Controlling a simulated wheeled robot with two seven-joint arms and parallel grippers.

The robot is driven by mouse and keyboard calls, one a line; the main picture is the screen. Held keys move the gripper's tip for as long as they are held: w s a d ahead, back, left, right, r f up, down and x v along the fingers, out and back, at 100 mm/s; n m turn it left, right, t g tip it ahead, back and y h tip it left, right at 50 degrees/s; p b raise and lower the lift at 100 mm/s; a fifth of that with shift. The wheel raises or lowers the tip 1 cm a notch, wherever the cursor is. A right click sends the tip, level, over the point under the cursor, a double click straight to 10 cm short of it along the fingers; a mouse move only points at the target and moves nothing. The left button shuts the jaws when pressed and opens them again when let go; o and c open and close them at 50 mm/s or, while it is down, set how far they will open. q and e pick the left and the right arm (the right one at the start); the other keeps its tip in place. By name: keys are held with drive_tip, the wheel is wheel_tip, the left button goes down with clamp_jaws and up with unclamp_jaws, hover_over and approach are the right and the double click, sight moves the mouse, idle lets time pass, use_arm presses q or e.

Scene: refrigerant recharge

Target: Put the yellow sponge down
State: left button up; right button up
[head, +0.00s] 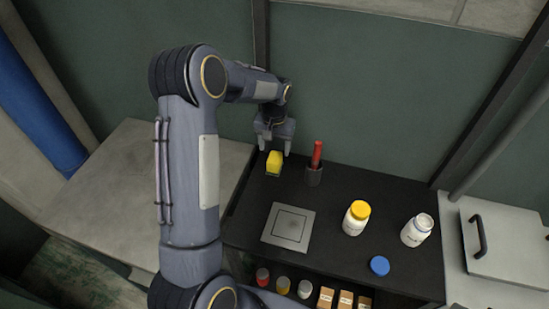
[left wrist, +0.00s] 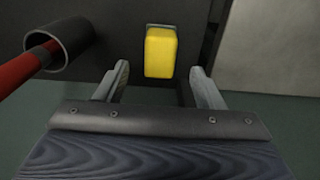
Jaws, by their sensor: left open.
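The yellow sponge (head: 274,162) rests on the black table top near its back left corner. My left gripper (head: 275,146) is just behind and above it, with its jaws open. In the left wrist view the sponge (left wrist: 160,52) shows beyond and between the two open fingertips (left wrist: 160,78), apart from both of them. No finger appears to touch it. My right gripper is not in view.
A dark cup with a red stick (head: 316,155) stands close right of the sponge. A grey square plate (head: 288,227), a yellow-capped bottle (head: 356,218), an open white bottle (head: 417,230) and a blue lid (head: 379,266) are also on the table.

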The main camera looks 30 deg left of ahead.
sight(275, 157)
use_arm(q)
wheel_tip(275, 157, up, 4)
drive_tip(key=shift+f, duration=0.2)
drive_tip(key=s+d+r+t+h, duration=0.1)
drive_tip(key=s+d+r+t, duration=0.15)
drive_tip(key=s+r, duration=0.45)
drive_tip(key=s+d+r+t+h, duration=0.1)
drive_tip(key=s+d+r, duration=0.2)
drive_tip(key=s+r, duration=0.45)
drive_tip(key=s+d+f+t+h, duration=0.1)
drive_tip(key=s+d, duration=0.2)
drive_tip(key=s, duration=0.4)
drive_tip(key=s+d+f+m+t, duration=0.1)
drive_tip(key=s+d+f, duration=0.1)
drive_tip(key=s, duration=0.5)
drive_tip(key=shift+s+d+f+h, duration=0.25)
drive_tip(key=shift+d+h, duration=0.15)
drive_tip(key=shift+d, duration=0.15)
